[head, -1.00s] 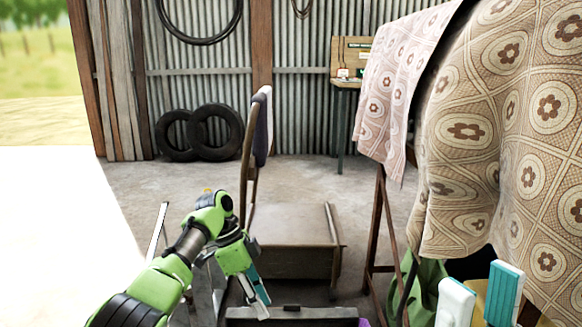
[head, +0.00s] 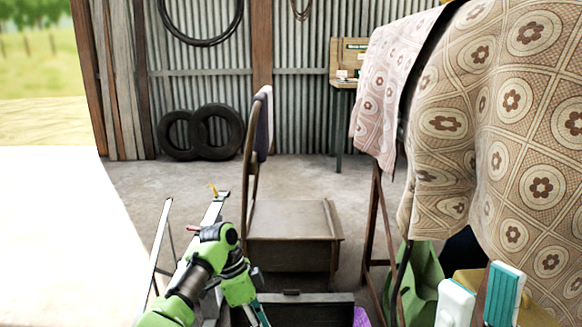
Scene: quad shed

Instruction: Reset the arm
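My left arm comes in from the bottom left, green with dark joints. Its gripper (head: 255,312) points down beside a dark open box, and its fingertips are cut off by the bottom edge, so its opening cannot be judged. My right gripper (head: 480,297) is at the bottom right, with one white-backed finger and one teal-padded finger standing apart. No object is clearly held between them. A brown post shows between the fingers and appears to be behind them.
A patterned cloth (head: 500,130) hangs over a frame at right, close to my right gripper. A green cloth (head: 425,280) is below it. The dark box (head: 292,297) and a brown low trolley (head: 290,222) stand centrally. Tyres (head: 215,132) lean on the back wall. Open floor lies left.

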